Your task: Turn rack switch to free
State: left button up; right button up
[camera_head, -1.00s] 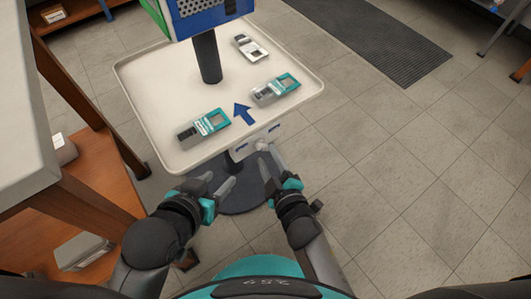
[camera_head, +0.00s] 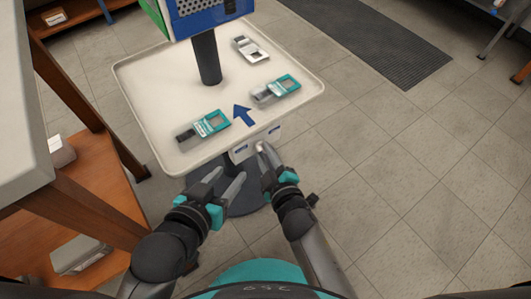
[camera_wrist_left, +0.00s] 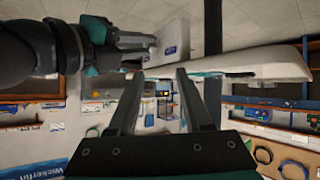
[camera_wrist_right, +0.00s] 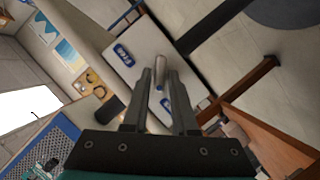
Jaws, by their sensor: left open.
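The rack switch is a pale lever knob (camera_head: 260,147) on a light plate (camera_head: 243,151) with blue labels, under the tray's front edge. In the right wrist view the knob (camera_wrist_right: 160,72) stands out from the plate (camera_wrist_right: 150,45) between my right fingertips. My right gripper (camera_head: 262,159) is open, with its fingers around the knob's end; a small gap seems to show beside it. Whether a finger touches it I cannot tell. My left gripper (camera_head: 226,180) is open and empty, left of the switch and below the tray.
The white tray (camera_head: 150,100) on a dark post holds two teal-and-grey devices (camera_head: 211,123) (camera_head: 276,89), a grey device (camera_head: 250,48) and a blue arrow. A blue-green box (camera_head: 200,12) sits above. Wooden shelving (camera_head: 100,170) stands close on the left; open floor lies right.

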grip_shut()
dwell(0.3)
